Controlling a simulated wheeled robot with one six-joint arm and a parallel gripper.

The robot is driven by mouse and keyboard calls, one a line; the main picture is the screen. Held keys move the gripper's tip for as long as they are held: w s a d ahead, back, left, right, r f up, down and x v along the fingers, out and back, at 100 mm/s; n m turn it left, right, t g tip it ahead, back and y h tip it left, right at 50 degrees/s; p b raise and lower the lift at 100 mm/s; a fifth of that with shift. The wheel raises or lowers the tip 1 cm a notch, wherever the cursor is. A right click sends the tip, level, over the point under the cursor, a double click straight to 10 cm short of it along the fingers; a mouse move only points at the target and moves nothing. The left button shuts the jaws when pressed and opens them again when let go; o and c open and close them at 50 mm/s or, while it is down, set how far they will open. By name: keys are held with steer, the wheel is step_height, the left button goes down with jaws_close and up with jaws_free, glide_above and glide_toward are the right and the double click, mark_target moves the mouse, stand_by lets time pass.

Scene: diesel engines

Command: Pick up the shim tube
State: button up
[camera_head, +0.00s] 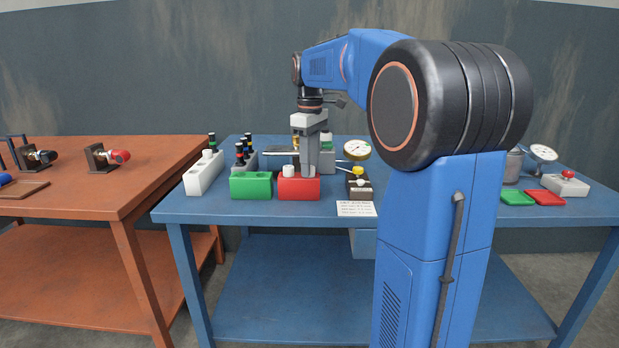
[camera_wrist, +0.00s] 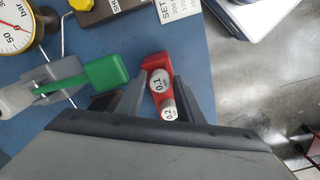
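Two white round caps, marked 0.1 (camera_wrist: 160,81) and 0.2 (camera_wrist: 169,109), stand in a red block (camera_wrist: 154,62) in the wrist view. They look like the tops of shim tubes; which one the task means I cannot tell. My gripper (camera_wrist: 160,78) is open, one finger on each side of the caps, with no visible grip on either. In the head view my gripper (camera_head: 309,172) points down at the red block (camera_head: 299,189). One white cap (camera_head: 289,171) shows left of the fingers; the other is hidden behind them.
A green block (camera_head: 251,186) stands left of the red one, and a white rack (camera_head: 203,174) farther left. A dial gauge (camera_head: 357,150) and a dark box (camera_head: 360,187) are close on the right. A printed card (camera_head: 356,209) lies at the blue table's front edge.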

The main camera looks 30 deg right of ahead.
steer(key=c, duration=0.8)
